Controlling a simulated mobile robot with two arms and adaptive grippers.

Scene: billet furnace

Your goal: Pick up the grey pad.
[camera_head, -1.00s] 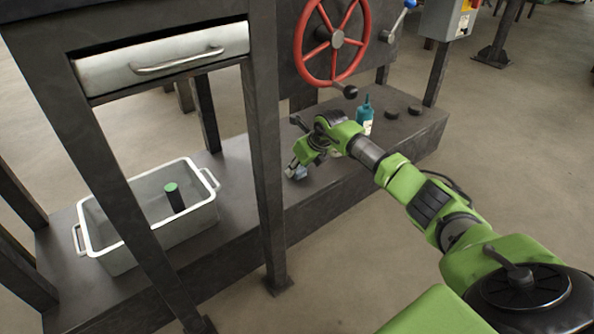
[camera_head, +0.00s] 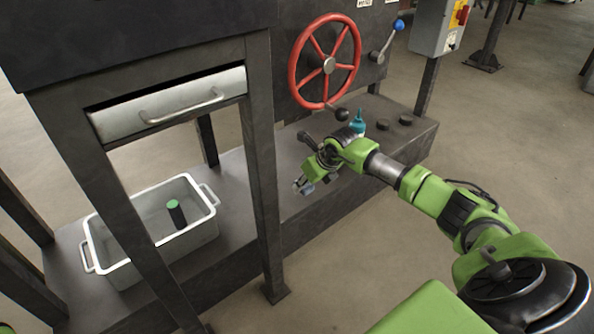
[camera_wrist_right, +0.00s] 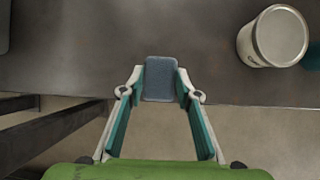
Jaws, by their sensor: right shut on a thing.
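The grey pad (camera_wrist_right: 159,79) is a small blue-grey block with rounded corners. In the right wrist view it sits between the fingertips of my right gripper (camera_wrist_right: 160,88), which is shut on it. In the head view the pad (camera_head: 307,188) shows small at the tip of the right gripper (camera_head: 304,184), over the front part of the dark bench. I cannot tell how far above the bench top it is.
A white tub (camera_head: 107,268) holding a dark cylinder with a green top (camera_head: 176,214) stands on the bench (camera_head: 232,230) at left. A teal bottle (camera_head: 357,122) stands behind the arm. A red handwheel (camera_head: 294,73) and frame post (camera_head: 264,190) are close. A white can (camera_wrist_right: 246,50) shows in the wrist view.

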